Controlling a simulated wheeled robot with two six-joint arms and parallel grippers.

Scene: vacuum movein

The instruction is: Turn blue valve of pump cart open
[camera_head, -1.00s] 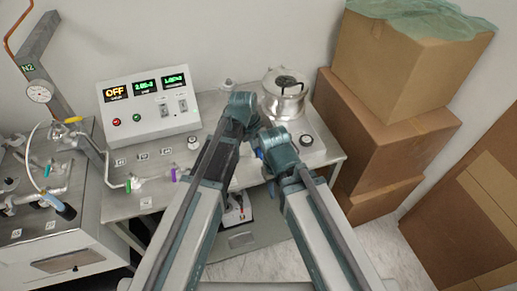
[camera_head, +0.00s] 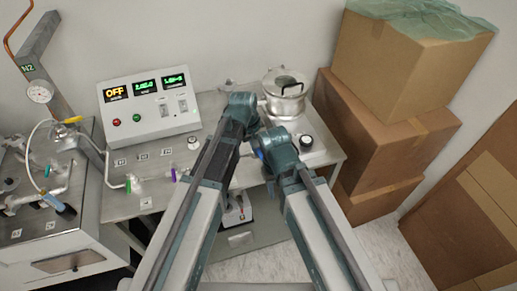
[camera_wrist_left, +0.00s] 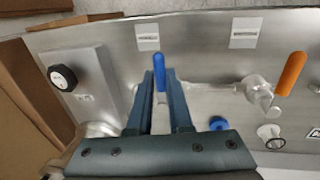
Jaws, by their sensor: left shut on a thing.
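The pump cart (camera_head: 222,105) has a steel top with a control box and a silver vessel. In the left wrist view its blue valve handle (camera_wrist_left: 159,68) stands between the fingertips of my left gripper (camera_wrist_left: 163,78), which is shut on it. The handle points roughly along the fingers, and the valve body is partly hidden by the gripper. In the head view my arms cover this part of the cart, and the left fingertips are hidden.
An orange handle (camera_wrist_left: 291,74), a blue round cap (camera_wrist_left: 218,123) and a black knob (camera_wrist_left: 63,76) are near the left gripper. The control box (camera_head: 150,105) reads OFF on one display. Stacked cardboard boxes (camera_head: 375,135) stand close on the right. Another bench with piping (camera_head: 60,220) is on the left.

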